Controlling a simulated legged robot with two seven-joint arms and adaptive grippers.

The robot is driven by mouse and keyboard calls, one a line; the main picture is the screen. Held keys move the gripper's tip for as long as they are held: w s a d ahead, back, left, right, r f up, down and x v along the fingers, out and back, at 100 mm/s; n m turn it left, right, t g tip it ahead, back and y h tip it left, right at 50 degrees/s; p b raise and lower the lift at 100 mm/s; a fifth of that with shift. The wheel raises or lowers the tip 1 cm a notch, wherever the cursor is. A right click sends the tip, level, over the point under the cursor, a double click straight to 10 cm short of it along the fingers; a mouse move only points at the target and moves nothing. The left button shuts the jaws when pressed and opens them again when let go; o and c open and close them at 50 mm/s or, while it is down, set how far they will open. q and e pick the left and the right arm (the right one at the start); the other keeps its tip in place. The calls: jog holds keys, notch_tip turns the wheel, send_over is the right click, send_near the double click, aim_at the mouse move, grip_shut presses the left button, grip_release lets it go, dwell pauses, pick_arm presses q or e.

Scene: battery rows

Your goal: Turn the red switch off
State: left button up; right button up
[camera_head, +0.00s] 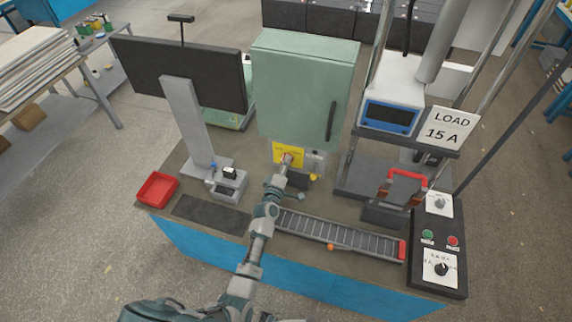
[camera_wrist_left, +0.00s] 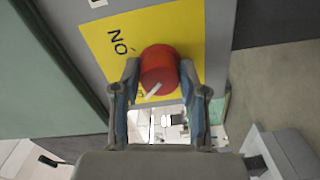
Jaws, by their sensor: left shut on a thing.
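In the wrist view the pointer slants to the lower left, away from the tilted ON lettering near the plate's upper left. Other lettering below the knob is mostly hidden. The yellow plate also shows in the head view (camera_head: 280,151), with the knob largely covered by my gripper. My left gripper (camera_head: 286,162) is shut on the knob, one finger on each side (camera_wrist_left: 158,76). My right gripper is not in view.
The green cabinet (camera_head: 305,90) stands at the back of the bench. A monitor (camera_head: 180,72) and red tray (camera_head: 157,189) are to the left. A slatted rack (camera_head: 335,236), a red-handled lever (camera_head: 407,175) and a control panel (camera_head: 440,250) are to the right.

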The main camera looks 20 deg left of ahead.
pick_arm(q)
jog(key=shift+a+n, duration=0.1)
jog(key=shift+n, duration=0.3)
jog(key=o, duration=1.1)
jog(key=shift+f, duration=0.1)
jog(key=shift+o, duration=0.2)
jog(key=s, duration=1.1)
jog(key=shift+s+a, duration=0.25)
jog(key=shift+s, duration=0.15)
